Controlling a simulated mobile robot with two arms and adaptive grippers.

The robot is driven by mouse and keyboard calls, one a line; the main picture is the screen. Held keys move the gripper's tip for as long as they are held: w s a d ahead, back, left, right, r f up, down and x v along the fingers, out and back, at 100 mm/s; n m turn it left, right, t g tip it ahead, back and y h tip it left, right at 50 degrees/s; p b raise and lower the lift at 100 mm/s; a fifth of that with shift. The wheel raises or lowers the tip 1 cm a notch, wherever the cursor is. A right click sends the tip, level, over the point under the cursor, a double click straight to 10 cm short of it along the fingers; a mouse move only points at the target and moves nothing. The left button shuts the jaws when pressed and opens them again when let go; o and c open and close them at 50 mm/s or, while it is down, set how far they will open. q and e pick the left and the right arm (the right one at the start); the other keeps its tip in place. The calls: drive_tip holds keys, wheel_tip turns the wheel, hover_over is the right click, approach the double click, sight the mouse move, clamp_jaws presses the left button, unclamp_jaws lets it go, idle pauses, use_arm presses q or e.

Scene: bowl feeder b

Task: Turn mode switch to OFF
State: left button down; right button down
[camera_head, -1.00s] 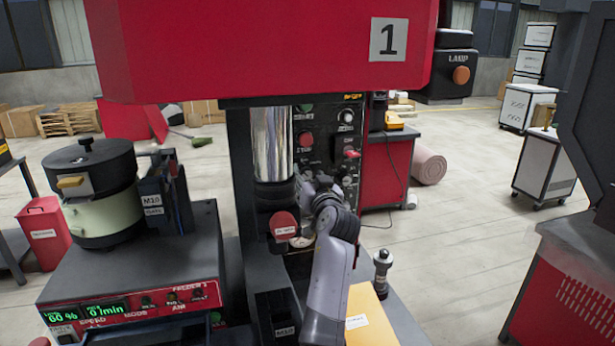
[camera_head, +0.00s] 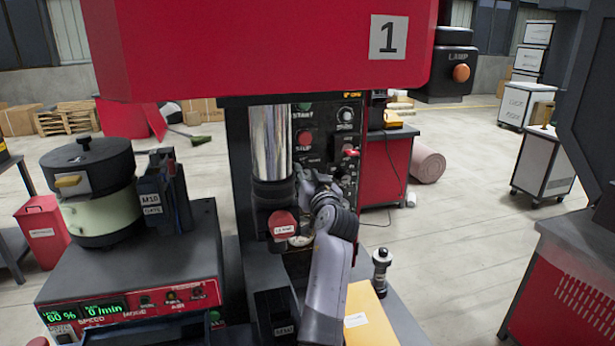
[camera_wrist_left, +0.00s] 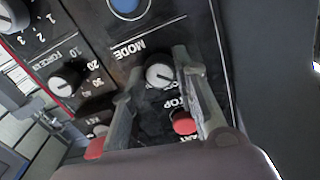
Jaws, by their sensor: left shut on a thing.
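The mode switch (camera_wrist_left: 160,74) is a round knob with a white face on a black control panel (camera_wrist_left: 90,22). The word MODE is printed beside it, upside down in the left wrist view. My left gripper (camera_wrist_left: 156,78) is shut on this knob, with one finger on each side. The exact setting of the switch is too blurred to read. In the head view my left gripper (camera_head: 308,182) is at the lower part of the press's panel (camera_head: 322,130) and hides the switch. My right gripper is not in view.
A red button (camera_wrist_left: 184,122) lies close beside one finger. A second knob (camera_wrist_left: 68,80) with a number scale sits on the panel. The metal column (camera_head: 270,140) and a red round button (camera_head: 283,222) stand just left of my gripper. A feeder bowl (camera_head: 95,195) is farther left.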

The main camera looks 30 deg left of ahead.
use_arm(q)
drive_tip(key=m+p, duration=0.1)
drive_tip(key=m, duration=0.3)
drive_tip(key=shift+r+m+p, duration=0.2)
drive_tip(key=shift+m+p, duration=0.1)
drive_tip(key=shift+p, duration=0.05)
drive_tip(key=shift+m+p, duration=0.9)
drive_tip(key=shift+m, duration=1)
drive_tip(key=shift+f, duration=0.1)
drive_tip(key=shift+d, duration=0.1)
drive_tip(key=c, duration=1.2)
unclamp_jaws()
drive_tip(key=shift+c, duration=0.2)
drive_tip(key=shift+f, duration=0.1)
